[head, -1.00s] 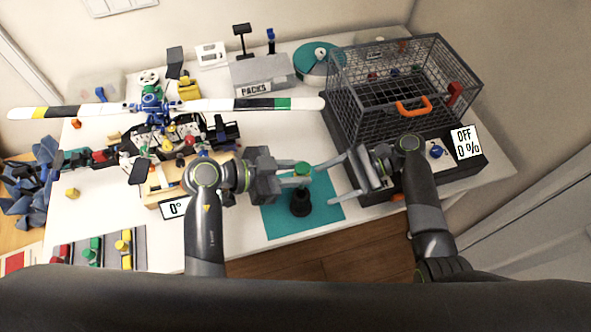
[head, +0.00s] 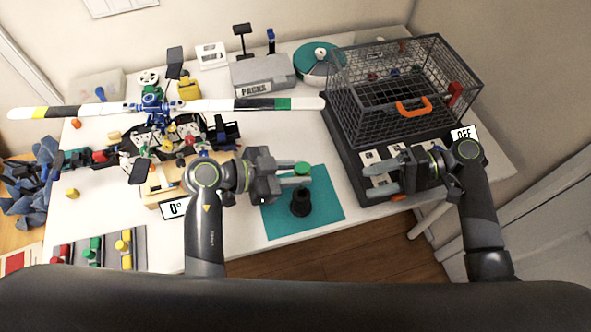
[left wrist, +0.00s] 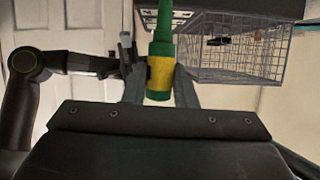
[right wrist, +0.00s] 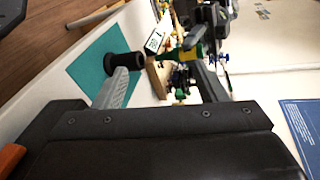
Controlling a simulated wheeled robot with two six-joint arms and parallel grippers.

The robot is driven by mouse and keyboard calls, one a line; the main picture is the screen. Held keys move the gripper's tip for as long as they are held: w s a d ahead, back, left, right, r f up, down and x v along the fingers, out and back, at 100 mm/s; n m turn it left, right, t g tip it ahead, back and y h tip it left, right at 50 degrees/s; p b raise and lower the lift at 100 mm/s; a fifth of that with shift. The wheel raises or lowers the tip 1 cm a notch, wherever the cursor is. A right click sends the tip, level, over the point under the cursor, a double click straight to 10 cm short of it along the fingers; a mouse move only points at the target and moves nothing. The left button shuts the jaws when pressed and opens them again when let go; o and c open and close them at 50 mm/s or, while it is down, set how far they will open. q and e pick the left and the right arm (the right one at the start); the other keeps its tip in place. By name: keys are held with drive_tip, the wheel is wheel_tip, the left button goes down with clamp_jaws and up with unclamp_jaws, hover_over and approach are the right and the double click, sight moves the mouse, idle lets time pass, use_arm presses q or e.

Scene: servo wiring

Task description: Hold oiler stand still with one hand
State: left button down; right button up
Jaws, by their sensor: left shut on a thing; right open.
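The black oiler stand (head: 300,205) stands upright on the teal mat (head: 330,206). It also shows in the right wrist view (right wrist: 124,63), with no finger around it. My left gripper (head: 294,175) is shut on the oiler, whose green top (head: 302,168) shows just behind the stand in the head view. The left wrist view shows the oiler's yellow band (left wrist: 160,76) between the fingers. The oiler's lower end is hidden in the head view. My right gripper (head: 368,181) is open and empty, to the right of the mat and apart from the stand.
A wire cage (head: 400,85) with an orange handle stands at the back right, with a dark base before it. A propeller assembly (head: 152,108) and loose parts fill the left. A grey packs box (head: 263,73) is at the back. Table between them is clear.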

use_arm(q)
drive_tip(key=shift+d+r, duration=0.1)
drive_tip(key=shift+d, duration=0.1)
use_arm(e)
drive_tip(key=s+d+f+m+t+h, duration=0.2)
drive_tip(key=d+f, duration=0.3)
drive_tip(key=f, duration=0.5)
drive_tip(key=s+d+f+m+t+h, duration=0.2)
drive_tip(key=d+f, duration=0.4)
drive_tip(key=f, duration=0.3)
drive_tip(key=shift+s+f+m+t, duration=0.4)
drive_tip(key=shift+m+t, duration=0.4)
drive_tip(key=shift+m, duration=0.2)
